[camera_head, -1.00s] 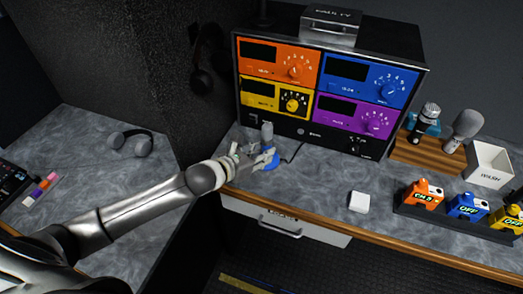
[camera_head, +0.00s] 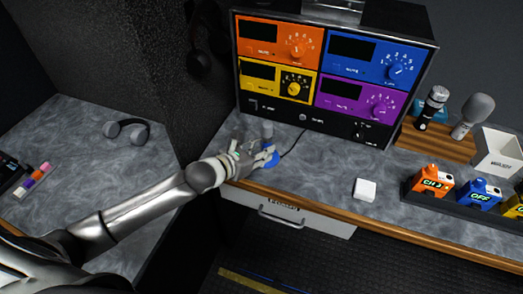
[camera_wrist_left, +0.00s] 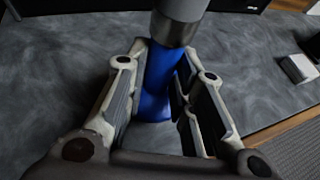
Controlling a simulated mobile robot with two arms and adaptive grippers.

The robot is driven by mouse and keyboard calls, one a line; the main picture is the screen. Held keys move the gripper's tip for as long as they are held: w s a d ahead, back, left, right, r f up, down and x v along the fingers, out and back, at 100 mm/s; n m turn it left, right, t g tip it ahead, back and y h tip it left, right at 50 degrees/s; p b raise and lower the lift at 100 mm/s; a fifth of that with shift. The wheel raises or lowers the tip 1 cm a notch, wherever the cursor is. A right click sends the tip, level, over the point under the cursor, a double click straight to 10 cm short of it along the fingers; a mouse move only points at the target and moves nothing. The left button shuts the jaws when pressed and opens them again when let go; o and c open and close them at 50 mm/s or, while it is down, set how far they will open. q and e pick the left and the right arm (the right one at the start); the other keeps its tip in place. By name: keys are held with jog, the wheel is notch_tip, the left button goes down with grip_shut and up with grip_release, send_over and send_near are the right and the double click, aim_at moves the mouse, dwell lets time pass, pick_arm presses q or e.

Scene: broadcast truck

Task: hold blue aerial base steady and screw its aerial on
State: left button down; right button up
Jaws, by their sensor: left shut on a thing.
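The blue aerial base (camera_head: 272,160) stands on the grey counter in front of the rack in the head view. A grey cylindrical part (camera_head: 267,130) rises from its top. In the left wrist view the blue body (camera_wrist_left: 158,95) stands between my fingers, with the grey part and its metal ring (camera_wrist_left: 176,28) above. My left gripper (camera_head: 264,153) is shut on the blue base from the left side; it also shows in the left wrist view (camera_wrist_left: 166,80). The fingers hide parts of the base. No separate aerial can be made out. My right gripper is out of view.
A rack with coloured panels (camera_head: 333,70) stands behind the base. A cable runs from the base toward it. A white block (camera_head: 365,189), coloured transmitter packs (camera_head: 431,183), microphones (camera_head: 472,115) and a white box (camera_head: 499,153) lie to the right. A drawer (camera_head: 290,213) sits below the counter.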

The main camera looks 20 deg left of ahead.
pick_arm(q)
jog(key=shift+f+b, duration=0.4)
jog(key=shift+f, duration=0.05)
jog(key=c, duration=1.1)
grip_release()
jog(key=shift+c, duration=0.2)
jog(key=shift+f, duration=0.2)
jog(key=v, duration=1.2)
jog(key=shift+r, duration=0.2)
